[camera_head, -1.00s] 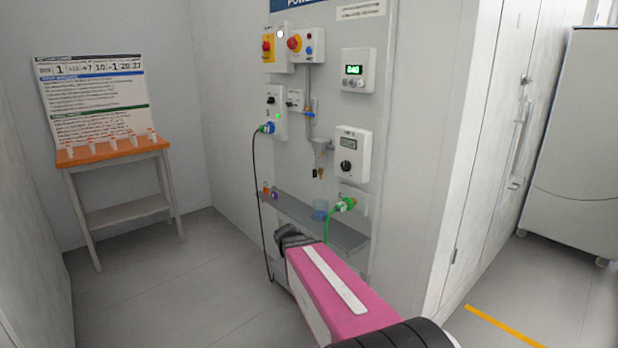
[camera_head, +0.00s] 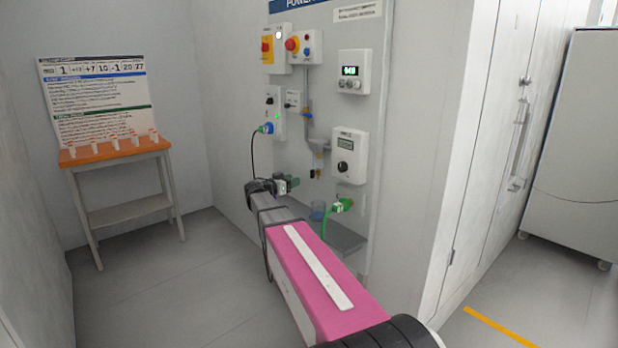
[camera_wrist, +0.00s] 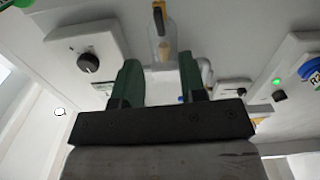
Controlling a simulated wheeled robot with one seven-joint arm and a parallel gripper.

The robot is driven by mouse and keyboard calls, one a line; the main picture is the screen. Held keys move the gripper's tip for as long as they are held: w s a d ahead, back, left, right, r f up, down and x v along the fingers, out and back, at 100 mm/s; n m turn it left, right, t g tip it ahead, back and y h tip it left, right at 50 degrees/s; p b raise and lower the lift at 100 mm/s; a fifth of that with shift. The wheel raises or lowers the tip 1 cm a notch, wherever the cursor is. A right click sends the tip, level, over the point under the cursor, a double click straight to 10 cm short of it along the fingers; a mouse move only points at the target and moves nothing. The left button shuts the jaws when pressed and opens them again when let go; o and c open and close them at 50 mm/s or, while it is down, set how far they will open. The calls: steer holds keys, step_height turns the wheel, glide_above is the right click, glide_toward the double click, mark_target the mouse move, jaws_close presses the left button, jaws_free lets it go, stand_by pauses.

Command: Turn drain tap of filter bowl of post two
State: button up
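The filter bowl (camera_wrist: 162,28) is a clear vessel on the wall panel, ahead of the gap between my fingers in the wrist view. A small brass-coloured drain tap (camera_wrist: 158,8) shows at its top end in that view, where the picture appears upside down. In the head view, the tap (camera_head: 313,173) is a small dark and orange piece below the grey pipework. My gripper (camera_wrist: 158,70) is open and empty, its two dark green fingers apart. In the head view my gripper (camera_head: 290,183) is left of and slightly below the tap, apart from it.
A dial box (camera_head: 350,155) is right of the bowl, and a switch box with a blue plug (camera_head: 267,128) is left. A grey shelf (camera_head: 345,239) with a blue cup (camera_head: 318,211) and green plug (camera_head: 343,204) lies below. A black cable hangs near my arm.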

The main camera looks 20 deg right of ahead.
mark_target(312, 174)
steer(key=x, duration=0.9)
steer(key=shift+d, duration=0.2)
steer(key=shift+f, duration=0.1)
jaws_close()
